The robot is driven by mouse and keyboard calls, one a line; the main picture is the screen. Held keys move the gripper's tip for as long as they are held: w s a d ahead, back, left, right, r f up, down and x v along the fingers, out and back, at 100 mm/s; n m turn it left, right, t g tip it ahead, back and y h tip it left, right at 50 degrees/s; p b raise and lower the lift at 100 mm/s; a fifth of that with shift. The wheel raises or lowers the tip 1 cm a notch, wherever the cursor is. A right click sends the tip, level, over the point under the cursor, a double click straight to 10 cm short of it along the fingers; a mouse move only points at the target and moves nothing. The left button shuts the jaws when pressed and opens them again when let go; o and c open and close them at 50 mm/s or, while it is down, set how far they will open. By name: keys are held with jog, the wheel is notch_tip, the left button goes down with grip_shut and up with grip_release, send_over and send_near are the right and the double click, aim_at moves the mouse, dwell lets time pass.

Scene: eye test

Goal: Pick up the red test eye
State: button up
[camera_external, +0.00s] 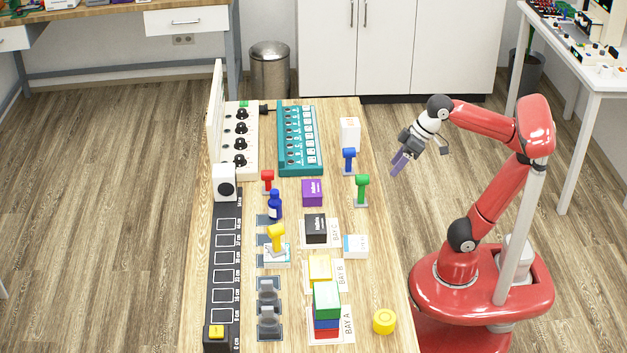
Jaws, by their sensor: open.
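The red test eye (267,176) is a small upright piece with a red head. It stands on the left half of the wooden table, in front of the teal panel and beside the white box with a black round face. My gripper (399,163) is in the air at the table's right edge, pointing down and left. It is open, and nothing shows between its fingers. It is well to the right of the red test eye, with the blue and green pieces between them.
Similar blue (348,158), green (362,187) and yellow (277,237) pieces stand on the table (381,270). A dark blue bottle (275,207) stands just in front of the red one. A teal panel (299,140) lies behind.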

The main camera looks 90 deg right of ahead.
jog(key=w+d+f+m+t+b, duration=0.15)
jog(key=w+d+m+t, duration=0.35)
jog(key=w+m, duration=1.15)
jog(key=w+d+m+t+b, duration=0.2)
jog(key=w+d+m, duration=0.5)
jog(key=w+m, duration=0.95)
send_near(262, 190)
jog(key=r, duration=0.1)
jog(key=w, duration=0.1)
jog(key=w+r, duration=0.1)
jog(key=shift+a+r+h, duration=0.3)
jog(key=shift+r, duration=0.05)
jog(key=shift+w+f, duration=0.15)
jog(key=shift+f, duration=0.3)
jog(key=x, duration=0.7)
jog(key=shift+w+d+r, duration=0.15)
jog(key=shift+w+d, duration=0.05)
jog(key=shift+w, duration=0.05)
jog(key=c, duration=1.2)
